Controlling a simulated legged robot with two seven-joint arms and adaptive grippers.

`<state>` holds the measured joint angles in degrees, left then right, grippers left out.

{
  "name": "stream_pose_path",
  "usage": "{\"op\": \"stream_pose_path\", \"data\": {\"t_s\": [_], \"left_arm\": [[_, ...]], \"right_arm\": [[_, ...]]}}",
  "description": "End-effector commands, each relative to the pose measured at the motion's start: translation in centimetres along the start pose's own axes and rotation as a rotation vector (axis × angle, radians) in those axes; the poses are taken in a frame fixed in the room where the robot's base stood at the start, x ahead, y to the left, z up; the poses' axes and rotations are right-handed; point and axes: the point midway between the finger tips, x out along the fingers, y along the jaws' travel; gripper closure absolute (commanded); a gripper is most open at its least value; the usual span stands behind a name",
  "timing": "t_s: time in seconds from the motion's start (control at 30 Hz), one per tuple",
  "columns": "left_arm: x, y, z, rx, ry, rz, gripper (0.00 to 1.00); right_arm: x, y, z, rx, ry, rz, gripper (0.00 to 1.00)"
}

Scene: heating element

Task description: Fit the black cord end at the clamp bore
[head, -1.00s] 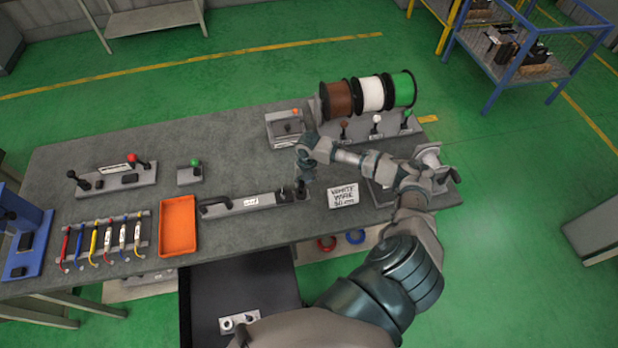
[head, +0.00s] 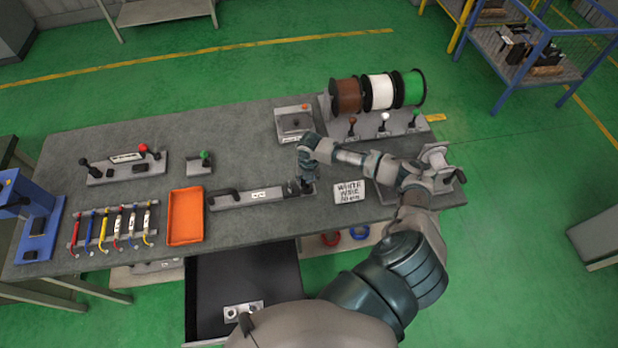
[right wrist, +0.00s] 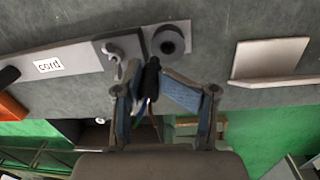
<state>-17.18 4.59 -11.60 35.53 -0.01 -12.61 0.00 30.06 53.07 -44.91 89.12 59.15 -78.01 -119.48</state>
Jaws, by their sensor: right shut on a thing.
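The grey cord fixture (head: 240,199) lies on the bench, with a black handle at its left end. In the right wrist view its plate (right wrist: 80,58) bears a "cord" label, a dark block with a grey clamp piece (right wrist: 118,46), and a round black part with a hole (right wrist: 168,40). My right gripper (head: 306,184) is at the fixture's right end. In the right wrist view its blue-padded fingers (right wrist: 150,88) are shut on the black cord end (right wrist: 152,68), whose tip points towards the gap between clamp and round part. Contact cannot be told. My left gripper is not in view.
An orange tray (head: 185,216) and a rack of coloured cords (head: 113,227) are to the left. Wire spools (head: 378,91) stand at the back. An open dark drawer (head: 243,285) is below the bench front.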

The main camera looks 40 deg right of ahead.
Motion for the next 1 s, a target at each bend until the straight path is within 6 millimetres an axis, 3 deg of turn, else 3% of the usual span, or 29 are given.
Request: {"op": "stream_pose_path", "data": {"t_s": [0.27,0.7,1.0], "left_arm": [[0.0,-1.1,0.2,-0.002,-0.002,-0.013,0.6],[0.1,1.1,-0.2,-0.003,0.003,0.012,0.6],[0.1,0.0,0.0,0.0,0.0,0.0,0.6]], "right_arm": [[0.2,-0.6,0.4,0.003,0.004,0.003,0.9],[0.1,-1.3,0.9,0.004,0.006,0.006,0.9],[0.0,-1.9,1.3,0.005,0.01,0.011,0.9]]}}
